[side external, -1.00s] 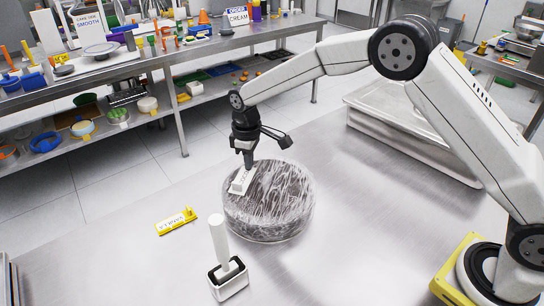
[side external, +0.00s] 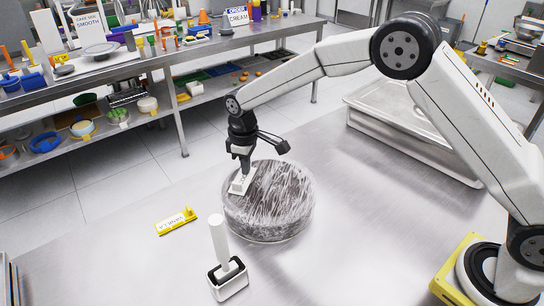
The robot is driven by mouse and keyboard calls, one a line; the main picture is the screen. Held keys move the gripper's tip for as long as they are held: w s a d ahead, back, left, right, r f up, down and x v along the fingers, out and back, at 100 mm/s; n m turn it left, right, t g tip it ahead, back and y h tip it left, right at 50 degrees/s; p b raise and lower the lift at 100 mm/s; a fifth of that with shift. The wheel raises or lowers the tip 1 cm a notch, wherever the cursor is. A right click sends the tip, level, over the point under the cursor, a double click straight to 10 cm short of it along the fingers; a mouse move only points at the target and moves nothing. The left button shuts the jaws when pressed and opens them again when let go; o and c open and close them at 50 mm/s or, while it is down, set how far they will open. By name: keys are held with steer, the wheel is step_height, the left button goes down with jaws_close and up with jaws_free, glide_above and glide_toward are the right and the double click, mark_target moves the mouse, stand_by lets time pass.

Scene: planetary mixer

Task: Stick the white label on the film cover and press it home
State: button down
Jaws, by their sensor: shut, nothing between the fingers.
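The film cover (side external: 275,195) is a clear, streaky wrap over a round bowl on the steel table. The white label (side external: 238,186) lies on the left part of the film cover's top, near its rim. My gripper (side external: 244,172) is shut with its fingertips down at the label's upper end. They look to be touching the label, but the fingertips hide part of it and the exact contact is too small to tell.
A yellow VANILLA label (side external: 176,221) lies on the table left of the bowl. A white-handled tool (side external: 219,242) stands in a small holder (side external: 229,281) in front. A large covered steel pan (side external: 410,140) stands behind right. The table right of the bowl is clear.

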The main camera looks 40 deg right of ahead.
steer(key=shift+s+a+f, duration=0.2)
steer(key=shift+s+f, duration=0.05)
steer(key=shift+s, duration=0.05)
steer(key=shift+s+a, duration=0.6)
steer(key=shift+a, duration=0.15)
steer(key=shift+a+r, duration=0.1)
steer(key=shift+a+r, duration=0.1)
stand_by(0.3)
steer(key=shift+s+a+r, duration=0.2)
steer(key=shift+s+a, duration=0.3)
steer(key=shift+a, duration=0.2)
steer(key=shift+r, duration=0.15)
stand_by(0.4)
step_height(320, 180, up, 8)
stand_by(1.2)
